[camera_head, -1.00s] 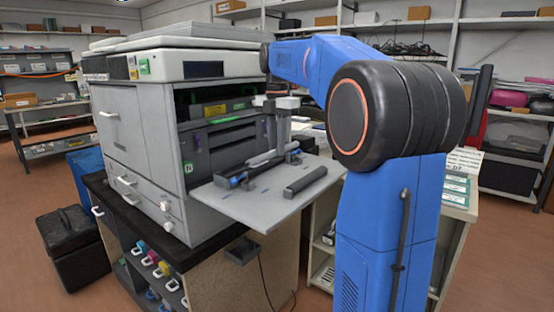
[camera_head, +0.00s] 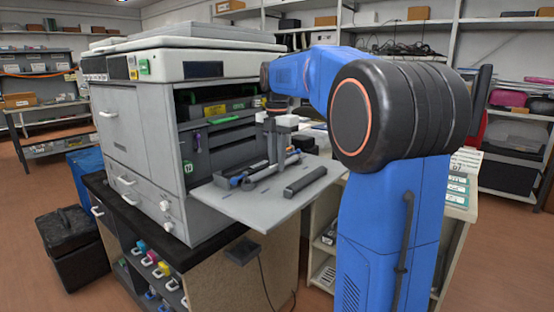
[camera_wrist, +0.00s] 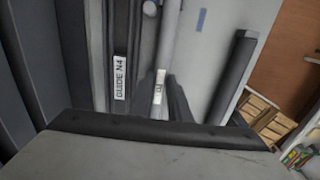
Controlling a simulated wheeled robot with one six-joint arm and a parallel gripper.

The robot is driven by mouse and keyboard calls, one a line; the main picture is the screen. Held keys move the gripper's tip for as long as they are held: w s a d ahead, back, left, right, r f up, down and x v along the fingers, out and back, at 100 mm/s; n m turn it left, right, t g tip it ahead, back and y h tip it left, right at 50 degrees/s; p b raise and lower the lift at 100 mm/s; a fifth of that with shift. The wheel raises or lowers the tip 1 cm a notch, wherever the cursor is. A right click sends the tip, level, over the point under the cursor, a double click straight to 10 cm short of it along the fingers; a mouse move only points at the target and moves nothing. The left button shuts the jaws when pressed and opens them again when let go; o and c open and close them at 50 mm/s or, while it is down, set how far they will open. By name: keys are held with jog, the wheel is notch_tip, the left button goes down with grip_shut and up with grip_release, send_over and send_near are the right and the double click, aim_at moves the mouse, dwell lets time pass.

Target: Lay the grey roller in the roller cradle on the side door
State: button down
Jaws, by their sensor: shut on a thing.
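The side door (camera_head: 245,207) of the printer is folded down flat like a shelf. My gripper (camera_head: 271,158) points down over its inner part and is shut on the grey roller (camera_head: 266,171), a long thin light bar lying low over the door. In the wrist view the roller (camera_wrist: 170,35) runs away from me, with a small white label (camera_wrist: 159,87) near the fingers. The cradle is hard to make out; dark holders with a blue part (camera_head: 236,181) sit at the roller's near end. I cannot tell whether the roller touches them.
A dark bar (camera_head: 305,181) lies on the door's outer part, right of the roller; the wrist view shows it too (camera_wrist: 233,75). The printer's open bay (camera_head: 220,140) is left, with a "GUIDE N4" label (camera_wrist: 120,77). The door's front corner is bare.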

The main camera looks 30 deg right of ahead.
jog(key=shift+f, duration=0.25)
jog(key=c, duration=1.7)
grip_release()
jog(key=shift+o, duration=0.2)
notch_tip(320, 180, up, 13)
jog(key=shift+r, duration=0.1)
